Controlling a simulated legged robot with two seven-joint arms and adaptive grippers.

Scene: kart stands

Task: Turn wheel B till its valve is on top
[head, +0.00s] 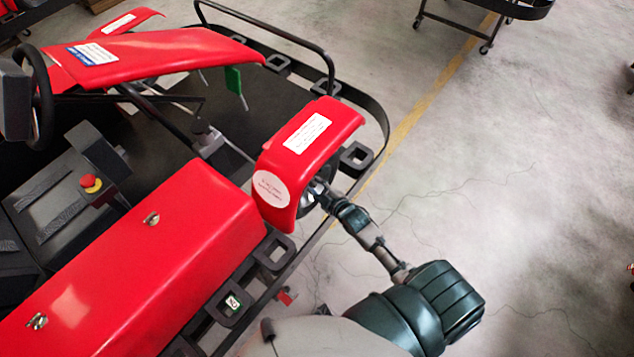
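A red kart fills the left of the head view. Its red front fender (335,118) carries white labels too small to read. A dark, rounded part that looks like a wheel (304,207) shows in a small patch under the fender's near edge. I cannot read a letter on it to tell whether it is wheel B, and its valve is not visible. My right gripper (322,190) reaches in from the lower right, its tip at this wheel and partly hidden by the fender. I cannot tell whether its fingers are open or touch the wheel. My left gripper is not in view.
A black tube bumper (384,128) curves around the kart's front and side. A red side pod (140,265) lies to the left, with a red emergency button (91,183) and a steering wheel (43,95) beyond. Open concrete floor (520,180) lies to the right.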

